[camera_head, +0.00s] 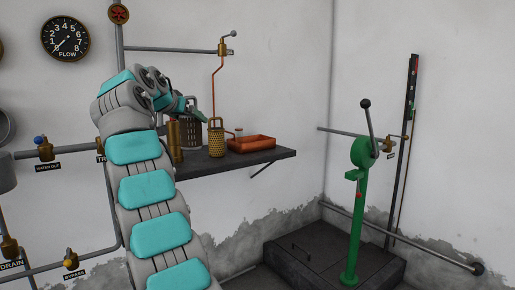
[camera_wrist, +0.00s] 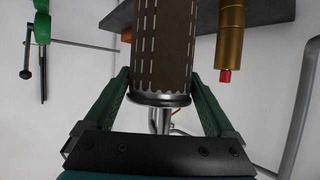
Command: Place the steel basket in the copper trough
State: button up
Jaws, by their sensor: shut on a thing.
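The steel basket (camera_head: 190,134) is a grey perforated cylinder with a raised handle, seen in the head view above or on the dark wall shelf. I cannot tell whether its base touches the shelf. In the wrist view the basket (camera_wrist: 163,45) fills the upper middle, with its shiny rim toward me. My gripper (camera_head: 194,110) is at the top of the basket. In the wrist view my gripper (camera_wrist: 160,88) has its green fingers on either side of the rim and handle, shut on the basket. The copper trough (camera_head: 251,144) is a shallow orange tray at the shelf's right.
A brass perforated basket (camera_head: 216,142) stands between the steel basket and the trough. A brass cylinder (camera_head: 174,141) with a red end in the wrist view (camera_wrist: 230,45) is close by. A copper pipe (camera_head: 214,90) runs down the wall above the shelf (camera_head: 255,158).

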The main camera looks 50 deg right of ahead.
jog(key=shift+s+d+r, duration=0.15)
jog(key=shift+s+d, duration=0.1)
jog(key=shift+s, duration=0.05)
